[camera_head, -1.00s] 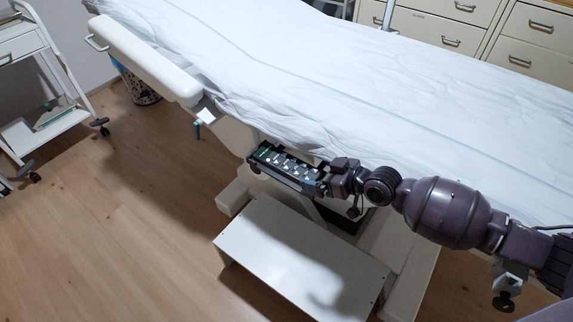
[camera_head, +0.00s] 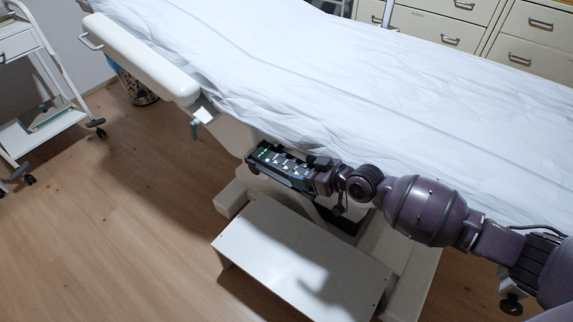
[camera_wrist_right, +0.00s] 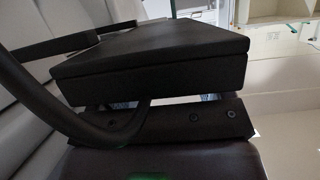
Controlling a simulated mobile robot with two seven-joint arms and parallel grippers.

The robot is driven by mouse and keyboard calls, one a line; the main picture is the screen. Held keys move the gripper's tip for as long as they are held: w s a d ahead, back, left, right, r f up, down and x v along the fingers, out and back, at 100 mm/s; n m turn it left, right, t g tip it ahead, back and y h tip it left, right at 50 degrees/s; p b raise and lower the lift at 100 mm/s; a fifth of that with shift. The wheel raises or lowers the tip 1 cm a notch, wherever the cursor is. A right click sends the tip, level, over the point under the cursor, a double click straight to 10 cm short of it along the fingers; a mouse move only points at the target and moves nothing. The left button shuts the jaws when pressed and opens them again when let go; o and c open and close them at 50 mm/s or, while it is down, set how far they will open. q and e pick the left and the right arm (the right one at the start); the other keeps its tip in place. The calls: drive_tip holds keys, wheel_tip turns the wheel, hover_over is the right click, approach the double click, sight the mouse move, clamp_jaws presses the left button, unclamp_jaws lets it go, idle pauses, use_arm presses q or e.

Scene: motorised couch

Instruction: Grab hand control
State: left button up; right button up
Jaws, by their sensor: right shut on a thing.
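The hand control (camera_head: 268,155) is a dark, flat, long unit with a green display and light keys. It is at the side of the couch, below the edge of the white sheet and above the white step. My right gripper (camera_head: 303,174) comes in from the right and is shut on the right end of the hand control. The fingertips are small and dark against it, so their exact contact is hard to make out. The right wrist view shows a dark block (camera_wrist_right: 155,55) and a curved dark cable close up. My left gripper is not in view.
The white-sheeted couch (camera_head: 330,90) fills the middle and right. A white step (camera_head: 290,255) stands below the hand control. A white trolley (camera_head: 45,130) and a bin (camera_head: 138,88) are at the left. Bare wooden floor (camera_head: 110,220) lies between. Drawers (camera_head: 440,25) stand behind.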

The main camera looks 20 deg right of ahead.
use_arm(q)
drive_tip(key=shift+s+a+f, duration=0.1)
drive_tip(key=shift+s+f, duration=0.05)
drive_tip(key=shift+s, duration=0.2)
use_arm(e)
drive_tip(key=shift+c, duration=0.7)
